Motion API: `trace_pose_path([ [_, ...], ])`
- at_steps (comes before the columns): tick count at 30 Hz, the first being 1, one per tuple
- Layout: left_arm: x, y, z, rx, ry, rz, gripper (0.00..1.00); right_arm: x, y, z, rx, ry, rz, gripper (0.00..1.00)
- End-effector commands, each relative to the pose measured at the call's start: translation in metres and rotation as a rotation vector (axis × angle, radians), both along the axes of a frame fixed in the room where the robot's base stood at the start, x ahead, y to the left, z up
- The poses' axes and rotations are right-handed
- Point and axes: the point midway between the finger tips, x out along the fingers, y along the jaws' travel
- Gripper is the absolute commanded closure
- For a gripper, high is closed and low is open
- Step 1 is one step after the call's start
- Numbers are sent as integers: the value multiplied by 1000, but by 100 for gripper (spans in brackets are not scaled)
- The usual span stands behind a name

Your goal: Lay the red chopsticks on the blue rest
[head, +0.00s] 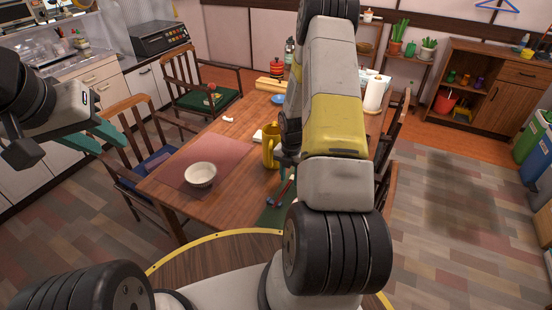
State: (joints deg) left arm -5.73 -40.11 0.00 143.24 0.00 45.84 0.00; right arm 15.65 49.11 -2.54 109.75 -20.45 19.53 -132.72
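The red chopsticks (284,188) show as a short red slanted strip on the near right part of the dining table, over a dark green mat (268,218). A small blue piece (271,201), perhaps the blue rest, shows at their lower end. I cannot tell whether they touch. My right gripper (287,161) is just above the chopsticks, largely hidden by my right arm; its grip cannot be made out. My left gripper (105,142) has teal fingers that look apart and empty, away from the table at the left, in front of a chair.
A yellow mug-like pitcher (269,150) stands close left of my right gripper. A white bowl (201,175) sits on a reddish mat (178,162). Chairs flank the wooden table (222,203).

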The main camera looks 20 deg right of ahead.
Motion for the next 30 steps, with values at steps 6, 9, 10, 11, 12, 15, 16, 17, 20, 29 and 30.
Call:
trace_pose_path([
  [6,0,0,0,0,0,0,68,0,0,8,-1,-1,1,62],
  [9,0,0,0,0,0,0,68,1,-1,24,-1,-4,-1,62],
  [10,0,0,0,0,0,0,68,1,0,30,0,-4,-1,62],
  [11,0,0,0,0,0,0,68,1,0,36,1,-4,0,62],
  [12,0,0,0,0,0,0,68,1,-1,46,-1,-5,0,62],
  [15,0,0,0,0,0,0,68,1,-1,69,-1,-5,-2,62],
  [16,0,0,0,0,0,0,68,1,-1,76,-1,-6,-2,62],
  [17,0,0,0,0,0,0,68,1,-1,82,-1,-5,-2,62],
  [20,0,0,0,0,0,0,68,1,-1,102,-1,-5,-2,62],
  [29,0,0,0,0,0,0,68,0,1,136,-1,-6,-16,62],
  [30,0,0,0,0,0,0,68,0,2,143,-4,-12,-41,62],
])
